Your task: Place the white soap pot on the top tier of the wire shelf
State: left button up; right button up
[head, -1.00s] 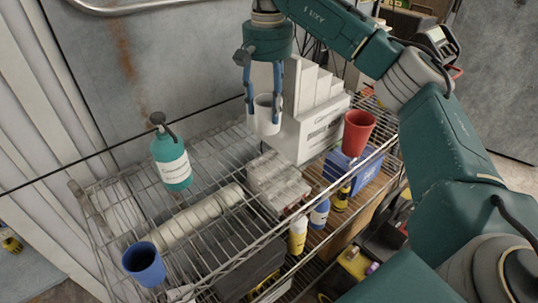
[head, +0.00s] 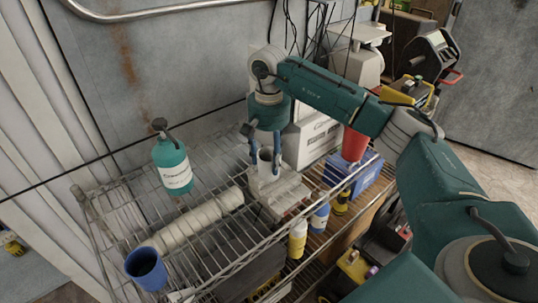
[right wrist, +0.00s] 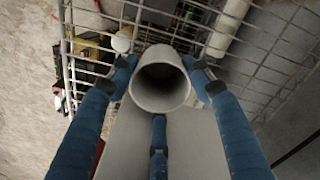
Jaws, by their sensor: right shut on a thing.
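The white soap pot (head: 266,163) is an open, roughly upright cup between the blue fingers of my right gripper (head: 263,156), in the middle of the head view. My right gripper is shut on it, with fingers on its sides. In the right wrist view, the pot's round mouth (right wrist: 160,85) faces the camera. The wire shelf (head: 243,262) runs across the head view, with its top tier under the pot. The pot hangs over or beside a pale stacked package; I cannot tell whether it touches anything below. My left gripper is not in view.
On the top tier are a teal pump bottle (head: 173,165), a white roll (head: 200,220), a blue cup (head: 145,268), the pale package (head: 285,195) and a white box (head: 312,140). A red cup (head: 354,144) stands at right. Bare wire shows between the roll and front edge.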

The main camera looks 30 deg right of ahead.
jog(key=shift+f, duration=0.15)
jog(key=o, duration=1.1)
jog(key=shift+r, duration=0.2)
